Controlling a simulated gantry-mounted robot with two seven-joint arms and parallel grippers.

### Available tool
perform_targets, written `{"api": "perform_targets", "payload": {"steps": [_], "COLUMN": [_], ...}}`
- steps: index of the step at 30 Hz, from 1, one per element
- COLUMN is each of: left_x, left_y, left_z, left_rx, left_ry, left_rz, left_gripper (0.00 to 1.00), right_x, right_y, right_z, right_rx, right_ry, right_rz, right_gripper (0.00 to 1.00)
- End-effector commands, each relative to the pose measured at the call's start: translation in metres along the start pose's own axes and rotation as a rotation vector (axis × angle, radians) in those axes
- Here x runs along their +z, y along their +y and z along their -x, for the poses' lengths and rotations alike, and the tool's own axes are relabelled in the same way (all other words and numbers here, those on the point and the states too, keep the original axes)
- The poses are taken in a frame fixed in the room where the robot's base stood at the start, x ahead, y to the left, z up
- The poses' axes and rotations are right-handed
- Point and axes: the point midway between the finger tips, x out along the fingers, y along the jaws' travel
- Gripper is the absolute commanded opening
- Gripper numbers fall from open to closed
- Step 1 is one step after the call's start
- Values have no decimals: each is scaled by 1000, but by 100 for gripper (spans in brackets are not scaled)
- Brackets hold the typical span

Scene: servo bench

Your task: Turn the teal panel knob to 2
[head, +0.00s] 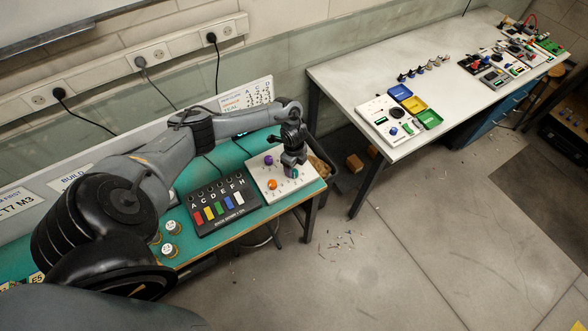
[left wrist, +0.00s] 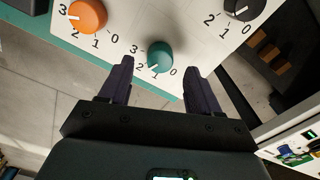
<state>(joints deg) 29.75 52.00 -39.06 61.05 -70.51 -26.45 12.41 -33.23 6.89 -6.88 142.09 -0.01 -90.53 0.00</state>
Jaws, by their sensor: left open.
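The teal knob (left wrist: 160,54) stands on the white panel (left wrist: 125,22), with the marks 3, 2, 1 and 0 around it. Its white pointer faces down and slightly left in the left wrist view, near the 1 and toward the 2. In the head view the teal knob (head: 295,174) shows beside my left gripper (head: 293,172), which hangs above the panel's right side. In the left wrist view my left gripper (left wrist: 157,75) is open and empty, one finger toward each side of the teal knob, with visible gaps. My right gripper is out of view.
An orange knob (left wrist: 87,16) and a black knob (left wrist: 244,9) flank the teal knob. A purple knob (head: 268,160) is also on the panel. A black board with coloured switches (head: 220,207) lies left of the panel. The green bench (head: 232,157) ends just right of it.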

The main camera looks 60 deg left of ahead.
Motion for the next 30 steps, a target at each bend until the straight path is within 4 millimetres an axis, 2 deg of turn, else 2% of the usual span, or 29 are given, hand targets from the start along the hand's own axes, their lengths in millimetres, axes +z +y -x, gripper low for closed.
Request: {"api": "perform_targets", "payload": {"steps": [1, 6, 12, 18, 30], "left_x": [1, 0, 0, 1, 0], "left_y": [-1, -1, -1, 0, 0], "left_z": [11, 40, 64, 74, 74], "left_rx": [-4, -2, -2, 0, 0], "left_ry": [-1, 0, 0, -1, -1], "left_rz": [0, -1, 0, 1, 1], "left_gripper": [63, 63, 63, 63, 63], "right_x": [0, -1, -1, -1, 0], "right_y": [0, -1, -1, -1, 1], "right_z": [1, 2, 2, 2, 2], "right_rx": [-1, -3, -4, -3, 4], "right_ry": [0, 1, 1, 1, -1], "right_rz": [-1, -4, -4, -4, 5], "right_gripper": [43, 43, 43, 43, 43]}}
